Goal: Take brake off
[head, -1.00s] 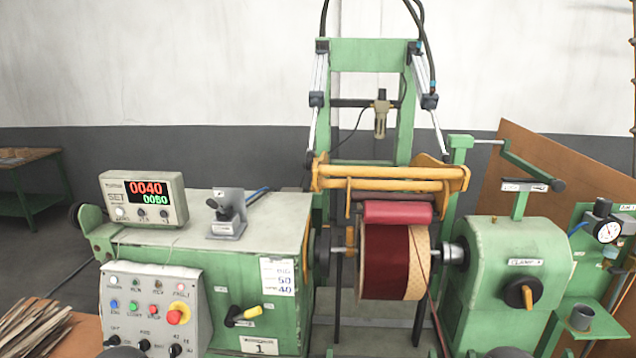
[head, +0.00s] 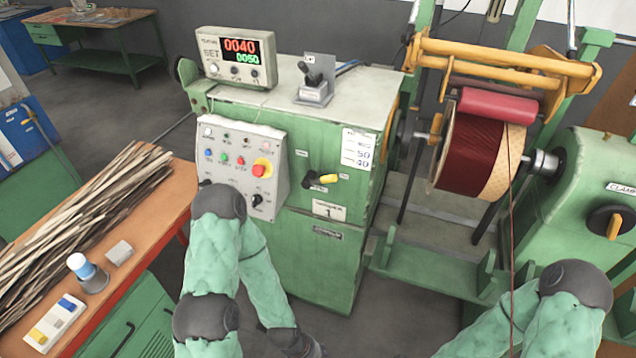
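A small lever with a yellow grip (head: 328,179) sits on the front face of the green winding machine (head: 318,240), its grip pointing right. A joystick-like lever on a grey box (head: 314,88) stands on the machine's top. I cannot read which label names the brake. A dark red coil (head: 470,155) is mounted on the shaft to the right. My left arm shows at the bottom, in front of the control panel, and my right arm at the bottom right.
The control panel (head: 240,160) has several buttons and a red stop knob. A counter display (head: 236,58) reads 0040 and 0050. An orange-topped bench (head: 150,215) with wooden strips (head: 85,215) stands left. A clamp housing (head: 590,190) with an orange-handled knob is at right.

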